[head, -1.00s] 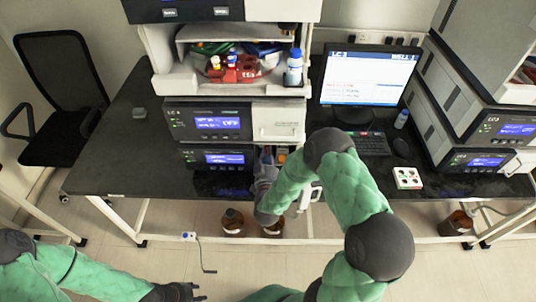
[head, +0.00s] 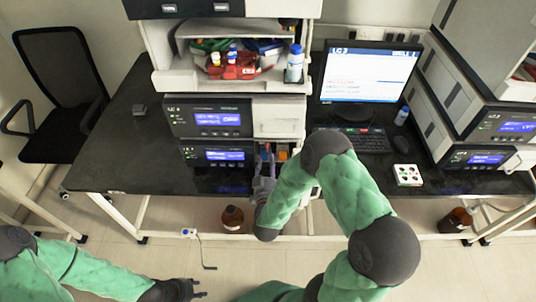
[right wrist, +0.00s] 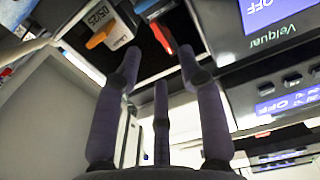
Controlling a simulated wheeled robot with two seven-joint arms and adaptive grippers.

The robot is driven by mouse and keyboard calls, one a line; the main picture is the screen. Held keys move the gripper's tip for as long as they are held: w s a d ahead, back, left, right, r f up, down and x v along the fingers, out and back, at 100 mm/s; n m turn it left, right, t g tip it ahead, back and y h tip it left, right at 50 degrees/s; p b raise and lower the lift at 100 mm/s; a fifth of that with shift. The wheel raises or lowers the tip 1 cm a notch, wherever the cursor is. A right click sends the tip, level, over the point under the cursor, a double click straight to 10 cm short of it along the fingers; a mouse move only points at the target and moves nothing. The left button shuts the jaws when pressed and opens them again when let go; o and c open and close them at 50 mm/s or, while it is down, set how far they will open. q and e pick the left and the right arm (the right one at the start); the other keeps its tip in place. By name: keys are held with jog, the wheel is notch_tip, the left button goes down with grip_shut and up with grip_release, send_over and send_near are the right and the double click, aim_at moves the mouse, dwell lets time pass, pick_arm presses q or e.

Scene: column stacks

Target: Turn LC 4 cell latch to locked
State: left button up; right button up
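The LC 4 stack stands mid-table in the head view, with an upper module (head: 208,118) and a lower module (head: 217,155). Beside the lower module's screen is an open bay with a small red lever (head: 268,149) and an orange part (head: 282,155). In the right wrist view the red lever (right wrist: 162,38) points toward my fingers, beside an orange tab (right wrist: 97,40). My right gripper (right wrist: 158,65) is open, its fingertips on either side of the lever's line and apart from it. My left gripper (head: 196,288) is low, empty and open, away from the stack.
A monitor (head: 368,75), keyboard and mouse are to the right, then another instrument stack (head: 500,127). Brown bottles (head: 232,219) stand below the table edge. The left tabletop is mostly clear.

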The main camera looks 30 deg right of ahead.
jog(key=v, duration=0.6)
dwell(0.5)
